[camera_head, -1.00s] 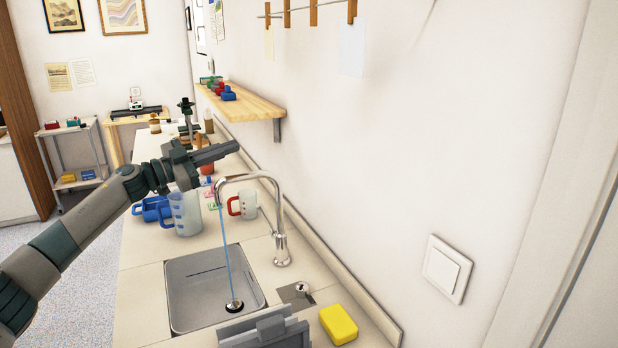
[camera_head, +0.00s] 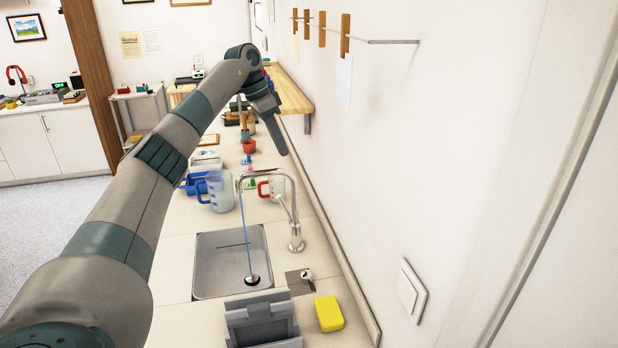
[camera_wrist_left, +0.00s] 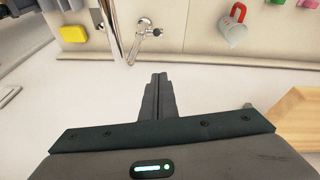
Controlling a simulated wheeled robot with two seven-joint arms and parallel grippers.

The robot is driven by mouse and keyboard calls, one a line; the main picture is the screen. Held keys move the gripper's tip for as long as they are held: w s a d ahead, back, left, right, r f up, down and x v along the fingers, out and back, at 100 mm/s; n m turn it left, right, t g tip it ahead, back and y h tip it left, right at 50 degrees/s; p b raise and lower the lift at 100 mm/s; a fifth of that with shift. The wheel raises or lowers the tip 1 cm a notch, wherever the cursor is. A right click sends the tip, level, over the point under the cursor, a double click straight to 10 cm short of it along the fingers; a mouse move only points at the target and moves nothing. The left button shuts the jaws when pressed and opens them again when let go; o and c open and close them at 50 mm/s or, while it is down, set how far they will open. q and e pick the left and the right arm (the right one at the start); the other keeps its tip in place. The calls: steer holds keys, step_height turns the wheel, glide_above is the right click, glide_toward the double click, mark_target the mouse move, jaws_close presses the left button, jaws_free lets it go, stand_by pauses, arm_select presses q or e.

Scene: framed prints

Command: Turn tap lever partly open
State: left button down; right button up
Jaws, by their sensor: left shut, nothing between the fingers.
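The chrome tap (camera_head: 296,238) stands behind the sink, its curved spout over the basin. A thin blue line like a stream runs from the spout to the drain. A slim chrome piece (camera_head: 287,208) slants beside the neck and may be the lever; I cannot tell surely. In the left wrist view a small chrome fitting with a short arm (camera_wrist_left: 148,29) shows beside a shiny chrome pipe (camera_wrist_left: 110,28). My left gripper (camera_head: 284,150) is shut and empty, pointing down above and beyond the spout near the wall. It also shows in the wrist view (camera_wrist_left: 159,77), apart from the fitting. My right gripper is out of view.
The sink (camera_head: 208,275) lies in the counter. A yellow sponge (camera_head: 329,314) and grey holder (camera_head: 262,318) are in front. A clear jug (camera_head: 220,191) and red-handled mug (camera_head: 272,187) stand behind the spout. A wooden shelf (camera_head: 291,98) juts from the wall.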

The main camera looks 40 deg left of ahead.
arm_select(q)
steer(key=shift+s+a, duration=0.15)
steer(key=shift+a, duration=0.25)
steer(key=shift+d+f, duration=0.1)
steer(key=shift+d, duration=0.1)
steer(key=p, duration=0.3)
glide_above(281, 197)
steer(key=w, duration=0.4)
step_height(281, 197, down, 8)
steer(key=shift+s+a+f+p, duration=0.2)
steer(key=shift+s+f+p, duration=0.25)
steer(key=shift+s+f, duration=0.4)
steer(key=shift+s+a+f+p, duration=0.15)
steer(key=shift+s+f+p, duration=0.25)
steer(key=shift+s+f, duration=0.4)
steer(key=shift+w+f, duration=0.1)
